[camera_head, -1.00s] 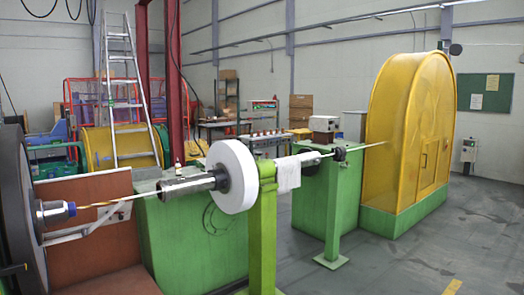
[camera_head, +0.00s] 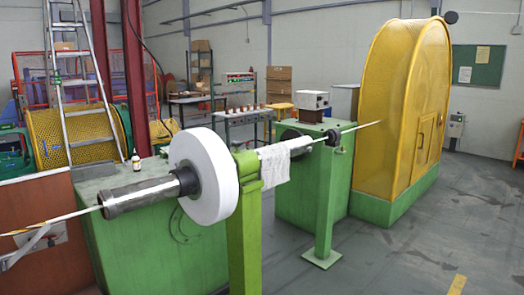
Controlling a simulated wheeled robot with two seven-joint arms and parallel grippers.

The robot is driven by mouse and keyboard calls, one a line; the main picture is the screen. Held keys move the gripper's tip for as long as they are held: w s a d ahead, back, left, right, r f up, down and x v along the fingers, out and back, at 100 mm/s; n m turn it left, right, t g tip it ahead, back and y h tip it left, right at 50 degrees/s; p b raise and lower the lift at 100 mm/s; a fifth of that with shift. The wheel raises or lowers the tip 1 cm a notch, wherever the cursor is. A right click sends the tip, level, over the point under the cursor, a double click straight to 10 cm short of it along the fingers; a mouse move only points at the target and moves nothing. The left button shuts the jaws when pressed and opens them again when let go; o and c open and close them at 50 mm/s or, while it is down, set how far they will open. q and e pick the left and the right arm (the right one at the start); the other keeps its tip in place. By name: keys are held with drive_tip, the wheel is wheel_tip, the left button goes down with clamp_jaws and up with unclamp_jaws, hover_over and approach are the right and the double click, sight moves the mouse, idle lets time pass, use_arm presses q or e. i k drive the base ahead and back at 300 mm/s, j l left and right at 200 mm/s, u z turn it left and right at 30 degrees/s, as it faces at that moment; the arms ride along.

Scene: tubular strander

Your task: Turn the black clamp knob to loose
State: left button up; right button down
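No part is clearly recognisable as the black clamp knob at this distance. A small black fitting (camera_head: 333,138) sits around the thin rod near the top of the far green post (camera_head: 325,200), and I cannot tell whether it has the knob on it. A white disc (camera_head: 208,176) stands upright on a dark metal tube (camera_head: 140,196), beside the near green post (camera_head: 243,235). Neither of my grippers is in view.
A tall yellow housing (camera_head: 398,105) on a green base stands at the right. A green machine box (camera_head: 130,250) is at the lower left, with a small bottle (camera_head: 136,165) on top. The grey floor (camera_head: 400,255) at the lower right is clear.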

sight(237, 144)
drive_tip(key=i+j+z, duration=0.15)
drive_tip(key=i+j, duration=0.6)
drive_tip(key=i, duration=0.05)
